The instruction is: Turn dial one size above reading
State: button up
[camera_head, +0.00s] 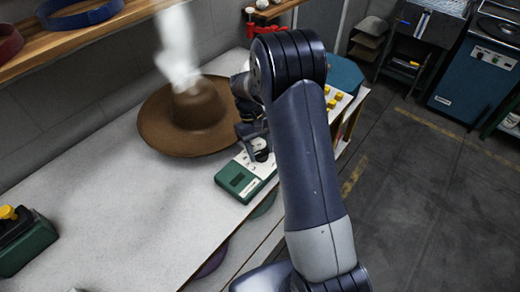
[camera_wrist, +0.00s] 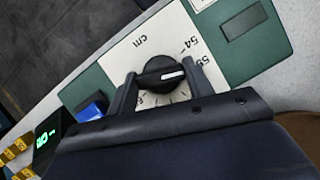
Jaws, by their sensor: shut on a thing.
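The black dial knob (camera_wrist: 158,86) with a white pointer line sits on a white, numbered face (camera_wrist: 125,52) in a green panel (camera_wrist: 262,52). In the wrist view the pointer is aimed right, toward a partly hidden marking below "54" that I cannot read surely. My gripper (camera_wrist: 163,88) has a finger at each end of the knob's bar and is shut on it. In the head view my gripper (camera_head: 254,143) is over the green and white dial box (camera_head: 236,183). A small display (camera_wrist: 45,142) glows green at the wrist view's lower left; its digits are unclear.
A brown wide-brimmed hat (camera_head: 165,135) stands beside the dial box, with steam (camera_head: 178,50) above it. A wooden shelf (camera_head: 110,30) holds hat bands. A green device (camera_head: 28,245) with a yellow knob is at left. The front bench top is clear.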

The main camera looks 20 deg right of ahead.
jog(key=m+y, duration=0.2)
jog(key=m, duration=0.3)
jog(key=shift+d+m+b, duration=0.1)
jog(key=shift+m+b, duration=0.2)
jog(key=shift+b, duration=0.05)
jog(key=m+y, duration=0.1)
jog(key=m, duration=0.2)
jog(key=m+t+y, duration=0.1)
jog(key=m, duration=0.1)
jog(key=shift+d+m+b, duration=0.1)
jog(key=shift+m+b, duration=0.2)
jog(key=shift+m, duration=0.1)
jog(key=o, duration=1)
jog(key=shift+r, duration=0.15)
jog(key=b+v, duration=0.1)
jog(key=v, duration=0.9)
jog(key=shift+d+r, duration=0.25)
